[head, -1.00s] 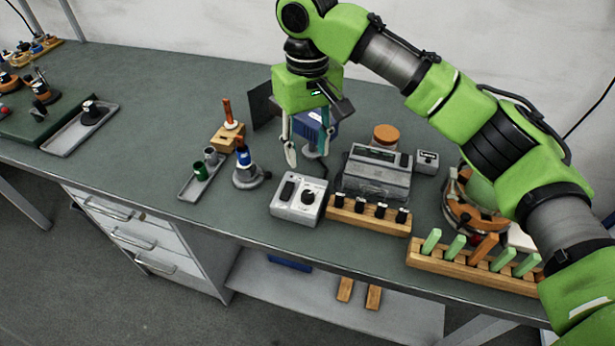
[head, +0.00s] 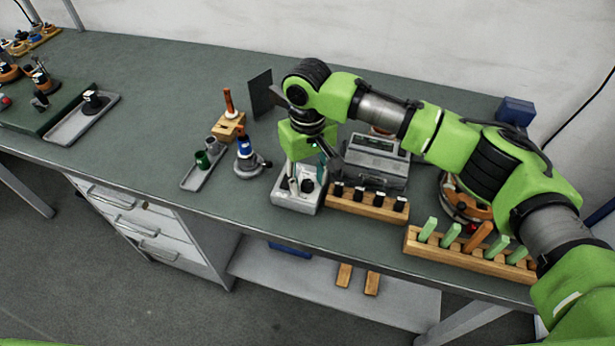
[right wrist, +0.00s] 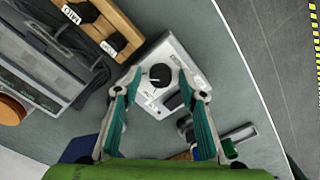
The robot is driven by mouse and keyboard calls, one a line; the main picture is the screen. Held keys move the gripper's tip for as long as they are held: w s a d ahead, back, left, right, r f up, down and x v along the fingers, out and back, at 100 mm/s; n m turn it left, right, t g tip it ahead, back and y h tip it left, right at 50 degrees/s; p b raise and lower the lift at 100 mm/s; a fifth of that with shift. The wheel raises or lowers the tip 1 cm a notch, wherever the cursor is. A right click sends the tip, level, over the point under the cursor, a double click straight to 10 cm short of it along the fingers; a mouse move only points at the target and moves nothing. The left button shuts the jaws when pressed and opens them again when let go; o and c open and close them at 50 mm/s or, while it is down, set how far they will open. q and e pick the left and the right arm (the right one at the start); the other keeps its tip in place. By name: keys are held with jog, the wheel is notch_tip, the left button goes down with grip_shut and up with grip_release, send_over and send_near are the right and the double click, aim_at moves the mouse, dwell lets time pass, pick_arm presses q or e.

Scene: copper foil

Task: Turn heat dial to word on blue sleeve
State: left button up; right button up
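The heat dial is a black knob (head: 307,186) on a pale grey control box (head: 296,205) on the bench. In the right wrist view the dial (right wrist: 160,75) shows on top of the box (right wrist: 152,101), with small markings around it too small to read. My right gripper (head: 306,180) is over the box, pointing down. In the right wrist view its open fingers (right wrist: 160,78) appear on either side of the dial, with gaps; I cannot tell their height over it. A blue sleeve (head: 243,145) is on the upright tool left of the box; its word is unreadable. My left gripper is not in view.
A wooden block with several black-topped pieces (head: 366,206) stands right of the box, a grey device (head: 376,165) behind it. A small tray with cups (head: 204,168) lies left. A slotted wooden rack (head: 470,255) is farther right.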

grip_shut()
jog(key=shift+r, duration=0.1)
